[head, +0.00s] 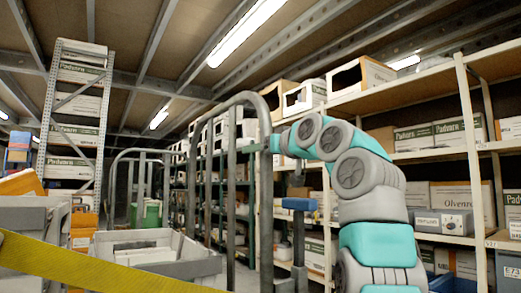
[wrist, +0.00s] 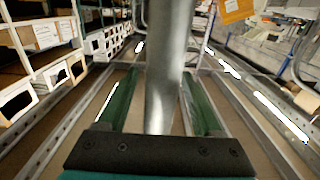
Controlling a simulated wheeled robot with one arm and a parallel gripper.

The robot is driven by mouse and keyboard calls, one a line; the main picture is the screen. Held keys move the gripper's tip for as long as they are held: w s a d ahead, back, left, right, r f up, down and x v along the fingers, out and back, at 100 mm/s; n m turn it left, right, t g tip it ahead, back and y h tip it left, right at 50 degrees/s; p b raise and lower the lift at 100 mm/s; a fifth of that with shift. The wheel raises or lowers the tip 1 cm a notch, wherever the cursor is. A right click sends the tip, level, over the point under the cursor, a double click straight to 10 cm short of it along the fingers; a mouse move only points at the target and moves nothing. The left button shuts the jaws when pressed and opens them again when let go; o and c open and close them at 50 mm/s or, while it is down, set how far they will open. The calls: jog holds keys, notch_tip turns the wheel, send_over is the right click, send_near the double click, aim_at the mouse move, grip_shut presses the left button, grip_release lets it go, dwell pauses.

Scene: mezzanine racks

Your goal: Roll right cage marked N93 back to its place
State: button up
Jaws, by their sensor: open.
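A tall cage of grey metal tube (head: 265,200) stands close in front of me in the head view, its rounded top near mid-picture. I read no N93 mark on it. My gripper (head: 276,144) is at the upper part of its right upright. In the wrist view my gripper (wrist: 160,103) has its two green fingers apart, with a thick grey tube (wrist: 165,60) running between them. I see gaps beside the tube, so the gripper is open around it and not clamped. The cage's base and wheels are hidden in the head view.
Shelving with boxes (head: 438,133) runs along the right, close to my arm. A yellow band (head: 100,272) crosses the lower left, before grey bins (head: 195,262). A blue-topped post (head: 299,204) stands right of the cage. Another hooped frame (head: 135,155) is farther back. Little floor shows.

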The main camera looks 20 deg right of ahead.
jog(key=shift+c, duration=0.4)
grip_shut()
dwell(0.9)
